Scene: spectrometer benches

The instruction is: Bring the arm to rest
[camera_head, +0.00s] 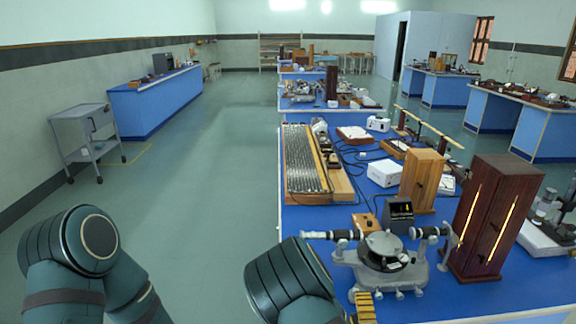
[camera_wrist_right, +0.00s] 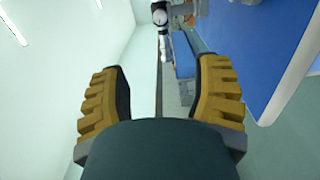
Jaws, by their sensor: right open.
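My right arm (camera_head: 290,283) reaches in at the bottom middle of the head view. Its gripper (camera_head: 365,306) shows there only as a ridged yellow finger at the lower edge, by the near-left edge of the blue bench (camera_head: 470,300). In the right wrist view both yellow fingers of the right gripper (camera_wrist_right: 160,70) stand wide apart with nothing between them. My left arm (camera_head: 80,260) is at the lower left of the head view, bent; its gripper is out of the picture.
A spectrometer (camera_head: 382,254) stands on the bench just beyond the right gripper. A dark wooden lamp box (camera_head: 490,220), a lighter wooden box (camera_head: 421,182) and a small black meter (camera_head: 398,214) stand near it. The floor (camera_head: 200,190) left of the bench is clear, with a grey trolley (camera_head: 88,138) farther off.

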